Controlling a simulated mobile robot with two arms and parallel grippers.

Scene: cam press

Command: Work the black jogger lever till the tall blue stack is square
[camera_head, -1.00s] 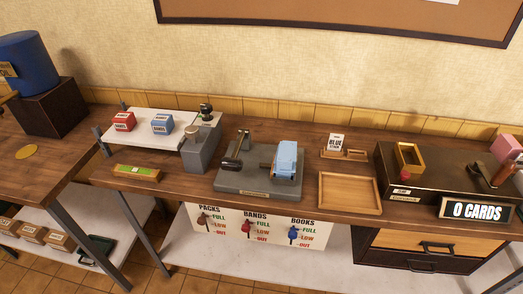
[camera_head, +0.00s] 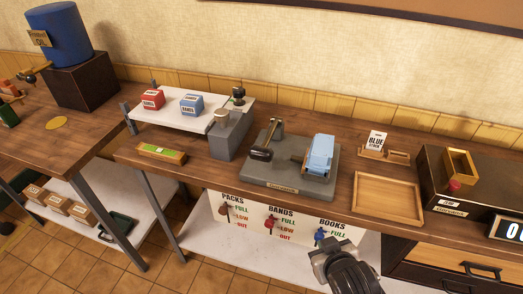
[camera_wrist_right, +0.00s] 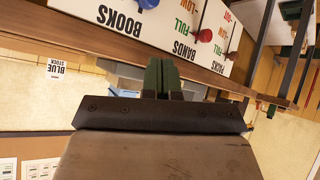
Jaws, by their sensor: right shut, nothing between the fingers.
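The jogger has a grey base (camera_head: 262,182) on the wooden bench. Its black lever (camera_head: 262,154) stands at the left of the base, with its dark handle hanging toward the front. The tall blue stack (camera_head: 320,153) stands on the right of the base; I cannot tell whether its edges are square. My right arm comes in at the bottom of the head view, in front of the bench and apart from the lever. My right gripper (camera_wrist_right: 165,68) shows in the right wrist view, its dark green fingers shut and empty. My left gripper is not in view.
Left of the jogger are a grey post (camera_head: 230,135) and a white shelf with red (camera_head: 152,100) and blue (camera_head: 192,104) boxes. Right of it are an empty wooden tray (camera_head: 386,211) and a blue stock card (camera_head: 376,141). A label panel (camera_head: 245,222) hangs below the bench's front edge.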

